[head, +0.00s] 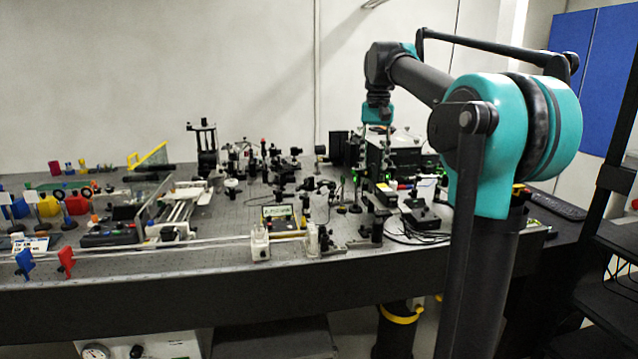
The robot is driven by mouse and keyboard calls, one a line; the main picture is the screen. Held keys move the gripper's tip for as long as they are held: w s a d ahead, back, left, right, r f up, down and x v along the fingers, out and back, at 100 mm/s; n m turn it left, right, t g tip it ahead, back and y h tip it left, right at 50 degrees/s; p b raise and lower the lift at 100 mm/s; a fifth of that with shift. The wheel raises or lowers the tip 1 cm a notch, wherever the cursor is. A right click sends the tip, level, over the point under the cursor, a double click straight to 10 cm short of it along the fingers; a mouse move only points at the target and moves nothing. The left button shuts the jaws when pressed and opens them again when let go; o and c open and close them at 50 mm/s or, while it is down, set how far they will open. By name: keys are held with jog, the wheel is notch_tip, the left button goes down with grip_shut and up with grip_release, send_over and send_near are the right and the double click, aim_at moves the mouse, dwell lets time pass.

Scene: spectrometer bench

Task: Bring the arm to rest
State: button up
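My arm (425,85) is raised at the right of the head view, in teal and dark grey. Its forearm reaches left and slightly up from the large teal joint, and the wrist bends downward over the back right of the bench. My gripper (377,152) hangs below the teal wrist, pointing down in front of the dark equipment. Its fingers blend into the black parts behind, so I cannot make out their spread. No object can be made out in it.
The perforated optical bench (215,262) holds many black optical mounts. A black boxy instrument (408,155) stands close behind the gripper. A yellow-edged meter (280,216) and two small clear containers sit near the front. A dark shelf rack (610,255) stands at right. The air above the bench's left is clear.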

jog(key=s+d+f+t, duration=0.1)
jog(key=s+f, duration=0.7)
jog(key=f, duration=0.4)
jog(key=s+d+f+n+t, duration=0.1)
jog(key=s+f, duration=0.8)
jog(key=f, duration=0.4)
jog(key=s+d+f+n+t, duration=0.1)
jog(key=s+f, duration=0.8)
jog(key=f, duration=0.4)
jog(key=shift+s+d+t, duration=0.15)
jog(key=shift+d+t, duration=0.25)
